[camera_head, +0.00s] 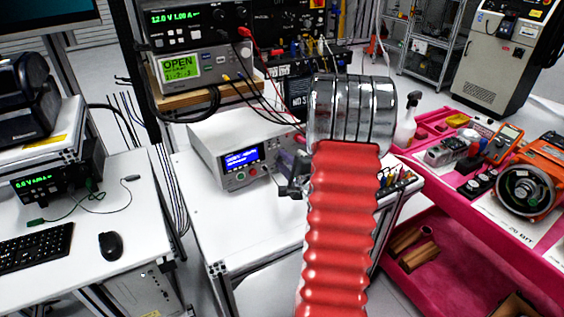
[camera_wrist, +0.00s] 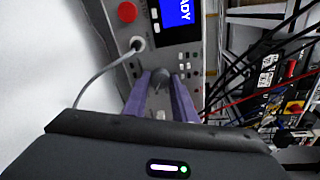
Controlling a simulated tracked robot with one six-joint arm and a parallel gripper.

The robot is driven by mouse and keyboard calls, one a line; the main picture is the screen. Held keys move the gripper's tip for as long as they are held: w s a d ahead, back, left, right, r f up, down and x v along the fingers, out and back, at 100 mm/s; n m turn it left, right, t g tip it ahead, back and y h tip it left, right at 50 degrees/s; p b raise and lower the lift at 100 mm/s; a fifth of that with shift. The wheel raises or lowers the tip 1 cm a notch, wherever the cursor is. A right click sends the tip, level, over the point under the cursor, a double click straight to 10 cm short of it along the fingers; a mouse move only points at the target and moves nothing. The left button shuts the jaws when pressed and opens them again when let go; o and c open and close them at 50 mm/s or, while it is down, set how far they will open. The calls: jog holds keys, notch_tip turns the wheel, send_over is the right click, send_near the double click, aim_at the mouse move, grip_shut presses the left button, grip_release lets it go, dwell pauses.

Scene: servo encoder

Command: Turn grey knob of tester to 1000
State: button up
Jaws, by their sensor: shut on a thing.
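The tester is a pale box with a blue screen, standing on a white table in the head view (camera_head: 215,135). Its front panel also fills the upper part of the wrist view (camera_wrist: 140,62). The small grey knob (camera_wrist: 158,75) is on that panel, between my gripper's two purple fingers. My gripper (camera_wrist: 160,86) is shut on the knob. In the head view my gripper (camera_head: 294,186) is dark and small at the panel's right side, partly behind my arm, and the knob is hidden there. The blue screen shows letters ending in "ADY"; I cannot read a value.
Cables (camera_head: 262,100) hang from the instruments above the tester. A pink cart (camera_head: 450,195) stands to the right. The table left of the tester is bare.

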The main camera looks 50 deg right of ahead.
jog(key=shift+s+d+f, duration=0.1)
jog(key=shift+f, duration=0.05)
jog(key=o, duration=1)
jog(key=shift+o, duration=0.2)
jog(key=v, duration=1.3)
jog(key=shift+s+a, duration=0.25)
jog(key=shift+s, duration=0.1)
jog(key=shift+w, duration=0.1)
